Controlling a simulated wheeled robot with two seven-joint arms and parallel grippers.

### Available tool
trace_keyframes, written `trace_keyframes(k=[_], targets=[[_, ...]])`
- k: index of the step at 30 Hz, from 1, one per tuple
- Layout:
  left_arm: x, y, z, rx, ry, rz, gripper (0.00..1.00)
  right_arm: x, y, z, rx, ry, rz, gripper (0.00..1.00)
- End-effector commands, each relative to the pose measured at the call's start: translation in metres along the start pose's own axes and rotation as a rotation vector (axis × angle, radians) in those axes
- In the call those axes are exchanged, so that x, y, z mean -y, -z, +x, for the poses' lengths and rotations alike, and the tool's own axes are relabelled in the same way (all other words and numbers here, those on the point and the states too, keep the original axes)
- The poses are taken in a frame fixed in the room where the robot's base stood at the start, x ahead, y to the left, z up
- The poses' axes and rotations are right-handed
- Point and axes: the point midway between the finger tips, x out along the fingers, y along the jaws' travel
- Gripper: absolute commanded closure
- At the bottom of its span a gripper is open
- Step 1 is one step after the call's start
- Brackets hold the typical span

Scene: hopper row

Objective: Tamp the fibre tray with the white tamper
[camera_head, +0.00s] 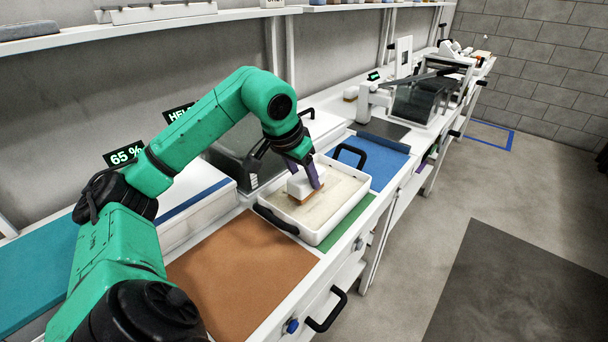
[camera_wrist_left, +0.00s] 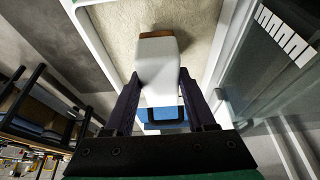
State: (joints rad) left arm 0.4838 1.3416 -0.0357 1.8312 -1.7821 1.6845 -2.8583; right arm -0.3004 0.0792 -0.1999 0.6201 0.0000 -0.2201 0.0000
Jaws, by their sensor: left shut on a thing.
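The white tamper (camera_head: 299,184) has a brown lower edge and is over the fibre tray (camera_head: 318,237), inside its walls. The tray is white with black handles and holds a pale, cream-coloured fibre layer. My left gripper (camera_head: 315,180) is shut on the tamper from above. In the left wrist view the tamper (camera_wrist_left: 158,70) sits between the fingers of the left gripper (camera_wrist_left: 160,100), with its brown end at the fibre. Whether it touches the fibre or hangs just above it I cannot tell. My right gripper is not in view.
The tray stands on a green mat (camera_head: 345,222), between a brown mat (camera_head: 235,275) and a blue mat (camera_head: 382,160). A grey hopper (camera_head: 240,150) stands behind it. A machine with a dark bin (camera_head: 420,102) is further along the bench. The brown mat is clear.

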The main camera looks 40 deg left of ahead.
Motion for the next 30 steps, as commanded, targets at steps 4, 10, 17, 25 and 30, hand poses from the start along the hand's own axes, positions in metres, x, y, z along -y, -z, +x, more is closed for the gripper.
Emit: trace_keyframes(k=[4, 10, 17, 25, 30], targets=[[0.000, -0.002, 0.005, 0.000, 0.000, 0.000, 1.00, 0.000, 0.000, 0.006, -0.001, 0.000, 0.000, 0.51], [0.000, -0.005, 0.011, 0.000, 0.000, 0.000, 1.00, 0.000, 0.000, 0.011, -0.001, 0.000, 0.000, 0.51], [0.000, -0.007, 0.018, -0.001, 0.000, 0.000, 1.00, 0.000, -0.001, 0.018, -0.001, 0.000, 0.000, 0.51], [0.000, -0.010, 0.025, 0.000, 0.000, 0.000, 1.00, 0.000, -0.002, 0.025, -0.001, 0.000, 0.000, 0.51], [0.000, -0.011, 0.026, 0.000, 0.000, 0.000, 1.00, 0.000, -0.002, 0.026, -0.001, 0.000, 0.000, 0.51]])
